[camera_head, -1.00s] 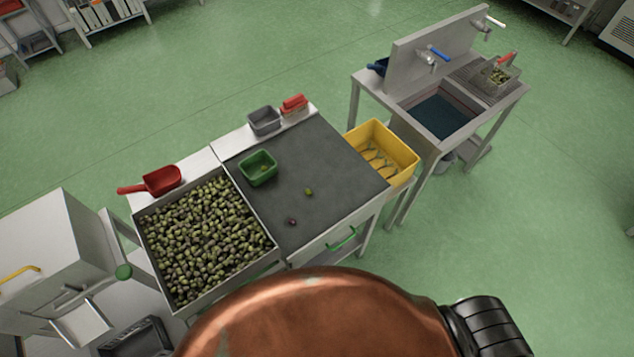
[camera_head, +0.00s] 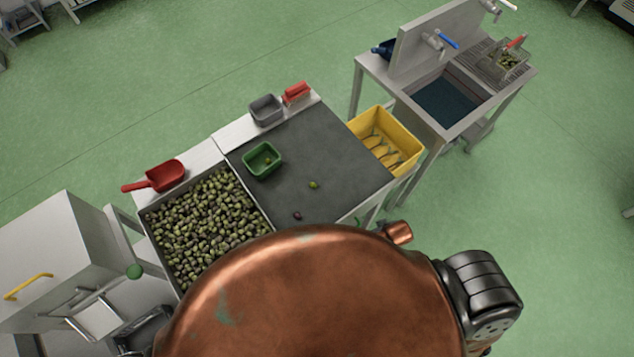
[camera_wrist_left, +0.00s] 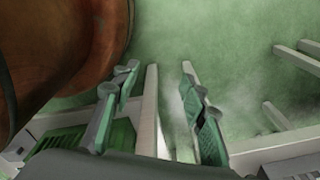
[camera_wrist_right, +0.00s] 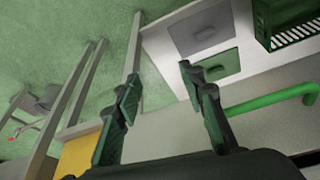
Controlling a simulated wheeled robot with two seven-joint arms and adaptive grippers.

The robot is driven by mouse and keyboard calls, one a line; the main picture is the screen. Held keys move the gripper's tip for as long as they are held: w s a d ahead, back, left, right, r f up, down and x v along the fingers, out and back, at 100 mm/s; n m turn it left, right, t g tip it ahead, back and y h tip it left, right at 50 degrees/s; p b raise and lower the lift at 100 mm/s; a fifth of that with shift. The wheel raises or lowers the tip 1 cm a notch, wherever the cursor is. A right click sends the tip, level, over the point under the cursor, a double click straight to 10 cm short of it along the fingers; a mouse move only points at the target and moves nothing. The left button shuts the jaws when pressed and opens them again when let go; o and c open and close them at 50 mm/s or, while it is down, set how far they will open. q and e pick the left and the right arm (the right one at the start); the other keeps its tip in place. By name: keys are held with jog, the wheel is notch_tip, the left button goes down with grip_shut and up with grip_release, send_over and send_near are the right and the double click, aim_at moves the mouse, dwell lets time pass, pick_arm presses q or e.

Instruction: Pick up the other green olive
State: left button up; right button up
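A green olive (camera_head: 313,184) lies loose on the dark mat (camera_head: 335,165) of the worktable. A dark purple olive (camera_head: 297,216) lies nearer me on the same mat. The green tray (camera_head: 262,160) at the mat's left side has a green olive (camera_head: 267,160) in it. Neither gripper shows in the head view. In the left wrist view my left gripper (camera_wrist_left: 160,85) is open and empty. In the right wrist view my right gripper (camera_wrist_right: 157,80) is open and empty, near the table's front and a green bar handle (camera_wrist_right: 265,102).
A large bin of olives (camera_head: 150,222) stands left of the mat, with a red scoop (camera_head: 165,176) behind it. A grey tub (camera_head: 265,109) and red object (camera_head: 297,93) sit at the back. A yellow crate (camera_head: 407,168) and the sink (camera_head: 445,103) are right. A large copper round body covers the front.

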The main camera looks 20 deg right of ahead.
aim_at(315, 185)
jog(key=w+a+r+n+t+y+p, duration=0.1)
jog(key=w+a+r, duration=0.1)
jog(key=r, duration=0.8)
jog(key=w+a+r+n+t+p, duration=0.1)
jog(key=w+a+r, duration=0.15)
jog(key=r, duration=0.75)
jog(key=w+a, duration=0.1)
jog(key=w+a+r+n+y, duration=0.1)
jog(key=w+a, duration=0.1)
jog(key=w+a+r+n+y, duration=0.1)
jog(key=shift+w+a+r, duration=0.2)
jog(key=shift+w+a, duration=0.1)
jog(key=shift+a, duration=0.1)
jog(key=w+a+n+y, duration=0.2)
jog(key=w+a, duration=0.1)
jog(key=w+a+f+n+y, duration=0.1)
jog(key=w, duration=0.1)
jog(key=shift+w+a+t, duration=0.25)
jog(key=shift+t, duration=0.05)
jog(key=shift+w+f+n, duration=0.3)
jog(key=shift+w, duration=0.2)
jog(key=x, duration=0.7)
jog(key=shift+a+f+p, duration=0.2)
jog(key=shift+a+p, duration=0.15)
jog(key=shift+p, duration=0.05)
pick_arm(q)
jog(key=w+r, duration=0.2)
jog(key=r, duration=0.1)
jog(key=shift+w+r, duration=0.2)
jog(key=shift+w, duration=0.2)
